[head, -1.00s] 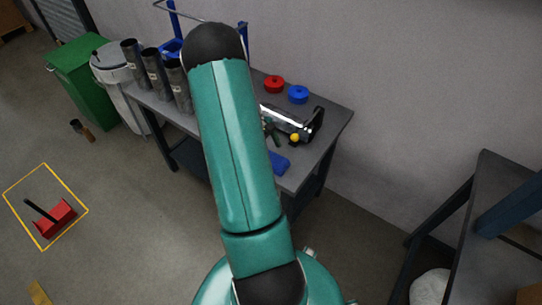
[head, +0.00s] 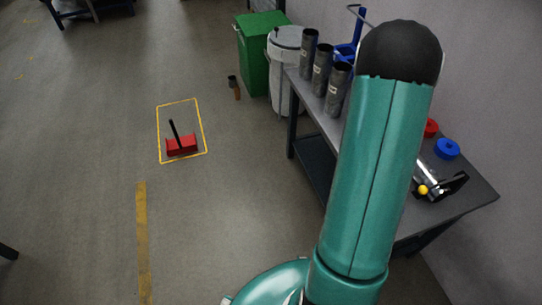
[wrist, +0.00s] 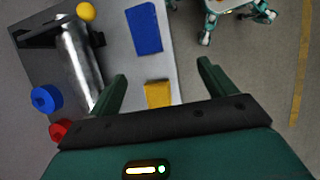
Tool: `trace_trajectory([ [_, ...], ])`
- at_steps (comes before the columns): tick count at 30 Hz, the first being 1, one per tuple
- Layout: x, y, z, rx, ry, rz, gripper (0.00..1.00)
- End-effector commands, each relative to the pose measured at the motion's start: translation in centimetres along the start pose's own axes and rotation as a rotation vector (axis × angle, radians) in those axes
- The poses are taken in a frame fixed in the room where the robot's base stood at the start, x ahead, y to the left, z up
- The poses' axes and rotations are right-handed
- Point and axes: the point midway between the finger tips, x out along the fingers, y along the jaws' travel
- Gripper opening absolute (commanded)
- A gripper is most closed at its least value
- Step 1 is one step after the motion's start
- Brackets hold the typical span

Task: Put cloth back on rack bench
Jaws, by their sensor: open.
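My gripper (wrist: 161,70) is open in the wrist view, its two dark green fingers wide apart with nothing held between them. A flat blue piece (wrist: 145,28), which looks like a cloth, lies on the grey bench top (wrist: 118,52) beyond the fingertips. A smaller yellow piece (wrist: 157,93) lies near the bench edge, seen between the fingers; I cannot tell if it is a cloth or a sponge. In the head view the bench (head: 468,197) stands at the right against the wall. My teal arm hides its middle, the blue piece and the gripper there.
Several dark tubes (head: 322,68) stand at the bench's far end, near a green bin (head: 262,52) and a white bin (head: 285,65). A red and a blue round part (head: 446,148) and a metal cylinder (wrist: 80,62) lie on the bench. The left floor is open.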

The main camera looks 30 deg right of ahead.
Motion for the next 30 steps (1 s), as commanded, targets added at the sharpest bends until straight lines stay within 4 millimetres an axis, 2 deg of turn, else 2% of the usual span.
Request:
trace_trajectory([
  [1,-2.5,-2.0,-0.3,-0.005,0.046,0.019,0.83],
  [6,-8.9,-8.8,-0.3,-0.01,0.188,0.056,0.83],
  [11,-13.6,-15.4,1.0,-0.023,0.321,0.074,0.83],
  [15,-16.6,-21.1,3.1,-0.04,0.435,0.075,0.83],
  [21,-19.1,-28.4,7.1,-0.073,0.594,0.057,0.83],
  [27,-19.8,-34.5,11.9,-0.112,0.742,0.014,0.83],
  [30,-19.5,-36.7,14.0,-0.128,0.803,-0.013,0.83],
])
